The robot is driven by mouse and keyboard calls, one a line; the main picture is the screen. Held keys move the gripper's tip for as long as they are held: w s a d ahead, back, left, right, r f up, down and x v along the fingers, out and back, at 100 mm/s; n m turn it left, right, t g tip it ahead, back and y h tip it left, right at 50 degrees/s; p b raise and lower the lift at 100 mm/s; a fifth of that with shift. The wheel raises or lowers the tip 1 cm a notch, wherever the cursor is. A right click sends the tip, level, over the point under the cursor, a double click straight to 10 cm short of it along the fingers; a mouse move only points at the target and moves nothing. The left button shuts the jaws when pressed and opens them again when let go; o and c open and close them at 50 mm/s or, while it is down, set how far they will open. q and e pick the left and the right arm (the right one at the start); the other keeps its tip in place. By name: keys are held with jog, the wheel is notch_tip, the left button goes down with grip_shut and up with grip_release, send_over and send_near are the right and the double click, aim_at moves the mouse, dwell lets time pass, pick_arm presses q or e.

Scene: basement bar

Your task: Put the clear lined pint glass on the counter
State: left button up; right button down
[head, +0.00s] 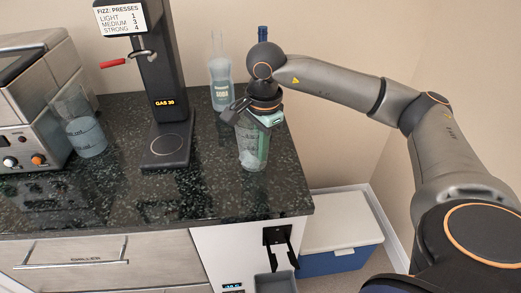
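A clear pint glass (249,157) with faint marks on its side is upright at the right end of the dark speckled counter (205,197). Something pale shows low in it, and a green strip shows at its right side. My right gripper (252,117) reaches down from above, with its fingers at the glass's rim, one on each side, and looks shut on it. I cannot tell whether the glass's base touches the counter or hangs just above it. My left gripper is not in view.
A black fizz machine (160,75) with a red lever stands left of the glass. The counter's front middle is clear.

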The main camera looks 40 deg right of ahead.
jog(key=shift+f, duration=0.4)
jog(key=shift+f, duration=0.15)
jog(key=c, duration=1.1)
grip_release()
jog(key=shift+r, duration=0.3)
jog(key=r, duration=0.7)
jog(key=s+r, duration=0.1)
jog(key=r, duration=0.3)
jog(key=shift+r, duration=0.35)
